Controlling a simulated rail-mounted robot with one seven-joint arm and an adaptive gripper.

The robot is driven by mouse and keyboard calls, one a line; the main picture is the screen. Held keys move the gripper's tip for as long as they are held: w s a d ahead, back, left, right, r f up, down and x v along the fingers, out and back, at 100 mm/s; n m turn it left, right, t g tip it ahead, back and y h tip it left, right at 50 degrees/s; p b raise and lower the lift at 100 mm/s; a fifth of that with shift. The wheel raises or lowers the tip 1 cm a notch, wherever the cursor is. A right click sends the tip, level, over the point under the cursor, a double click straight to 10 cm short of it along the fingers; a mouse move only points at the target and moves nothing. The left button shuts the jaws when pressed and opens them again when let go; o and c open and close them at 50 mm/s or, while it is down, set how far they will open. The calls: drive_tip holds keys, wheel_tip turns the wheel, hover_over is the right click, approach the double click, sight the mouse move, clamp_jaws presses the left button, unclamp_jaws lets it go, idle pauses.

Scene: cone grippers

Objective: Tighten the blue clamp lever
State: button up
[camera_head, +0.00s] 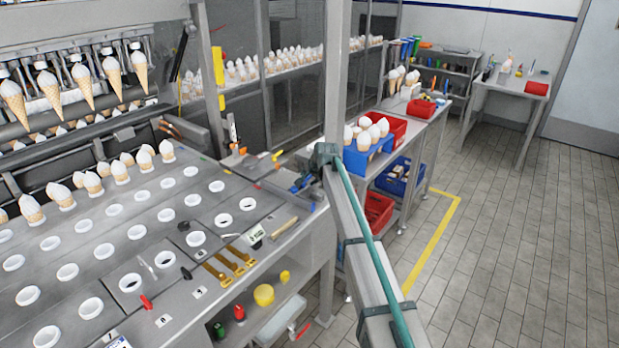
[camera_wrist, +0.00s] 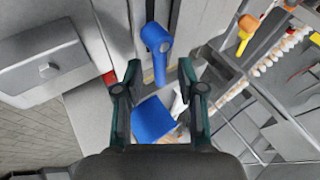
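The blue clamp lever (camera_wrist: 156,38) shows at the top middle of the wrist view, with a round head and a narrow blue arm pointing down between my fingertips. My gripper (camera_wrist: 160,72) is open, its dark green fingers on either side of the lever's lower arm. I see no clear contact, and depth is hard to judge. In the head view, a small blue part (camera_head: 302,184) at the table's right corner looks like the same lever. My gripper cannot be made out clearly there.
A blue block (camera_wrist: 152,120) lies beyond the fingers in the wrist view. A yellow-orange handle (camera_wrist: 247,25) is at upper right. In the head view, a steel post (camera_head: 336,70) stands near the corner. The tiled floor (camera_head: 540,230) at right is clear.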

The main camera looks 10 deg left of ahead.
drive_tip(key=v, duration=1.2)
drive_tip(key=shift+s+d+f, duration=0.1)
drive_tip(key=shift+f, duration=0.05)
drive_tip(key=s+d+f+n+g+h, duration=0.1)
drive_tip(key=s+d+f+g, duration=0.1)
drive_tip(key=s+d+f, duration=0.65)
drive_tip(key=s+d+f+n+g+h, duration=0.15)
drive_tip(key=s+d+f, duration=0.35)
drive_tip(key=s+f, duration=0.6)
drive_tip(key=s+d+f+n+g+h, duration=0.1)
drive_tip(key=s+d+f+n, duration=0.1)
drive_tip(key=s+d+f, duration=0.6)
drive_tip(key=s+d+f+g, duration=0.1)
drive_tip(key=s+f+g, duration=0.2)
drive_tip(key=s+f, duration=0.5)
drive_tip(key=s+d+f+n+g, duration=0.1)
drive_tip(key=s+f+g, duration=0.2)
drive_tip(key=s+f, duration=0.6)
drive_tip(key=s+d+f+g, duration=0.1)
drive_tip(key=s+f+g, duration=0.2)
drive_tip(key=s, duration=2.4)
wheel_tip(320, 180, down, 6)
drive_tip(key=shift+s+r+n, duration=0.15)
drive_tip(key=shift+r+n, duration=0.05)
drive_tip(key=shift+n, duration=0.15)
